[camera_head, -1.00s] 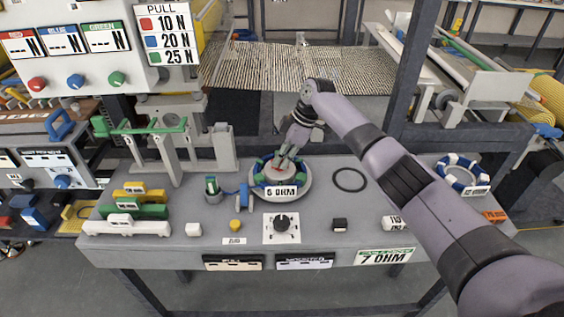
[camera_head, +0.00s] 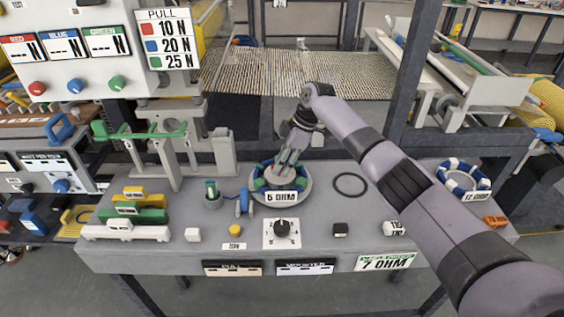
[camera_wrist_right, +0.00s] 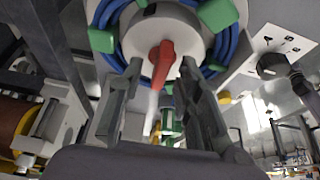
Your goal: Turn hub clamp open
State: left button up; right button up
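The hub clamp is a red lever (camera_wrist_right: 163,62) on a pale round hub (camera_wrist_right: 140,38) in the right wrist view. The hub sits inside a coil of blue cable with green clips (camera_wrist_right: 218,14). In the head view this coil (camera_head: 262,182) lies on a round grey base marked 6 OHM (camera_head: 282,197), and my right gripper hides the lever. My right gripper (camera_head: 283,172) points down over the hub. In the wrist view its fingers (camera_wrist_right: 160,75) are apart, with the red lever between their tips and visible gaps on both sides. My left gripper is not in view.
A black dial (camera_head: 282,227) stands in front of the coil. A black ring (camera_head: 351,184) lies to its right, and a blue-and-white coil (camera_head: 463,178) is farther right. A small cup with a green item (camera_head: 212,198) and a blue item (camera_head: 243,205) stand left.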

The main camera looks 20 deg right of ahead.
jog(key=shift+d+r, duration=0.1)
jog(key=shift+r, duration=0.1)
jog(key=v, duration=1.1)
jog(key=shift+r, duration=0.3)
jog(key=shift+d, duration=0.1)
